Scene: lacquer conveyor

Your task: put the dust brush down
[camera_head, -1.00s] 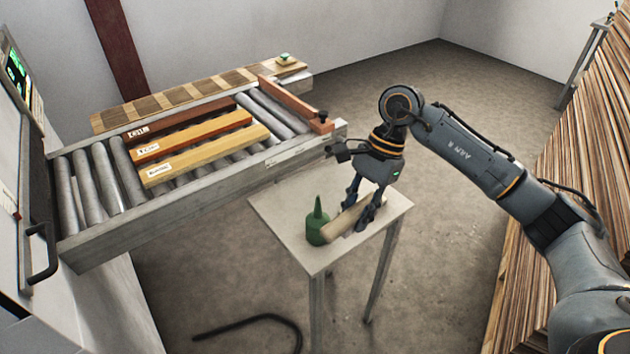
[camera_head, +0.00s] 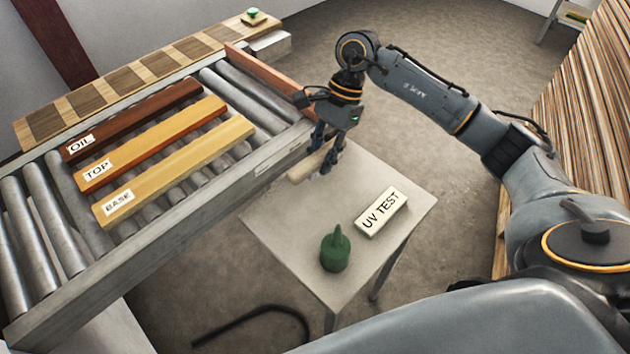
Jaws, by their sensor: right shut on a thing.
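My right gripper (camera_head: 325,160) is shut on the dust brush (camera_head: 306,166), a pale wooden bar partly hidden by the fingers. The brush is at the far edge of the small grey table (camera_head: 282,220), close to the conveyor's side rail. I cannot tell whether it touches the tabletop or hangs just above it. My left gripper is not in view.
The roller conveyor (camera_head: 155,262) carries boards labelled OIL (camera_head: 130,120), TOP (camera_head: 155,143) and BASE (camera_head: 175,170). The table's left part is clear.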

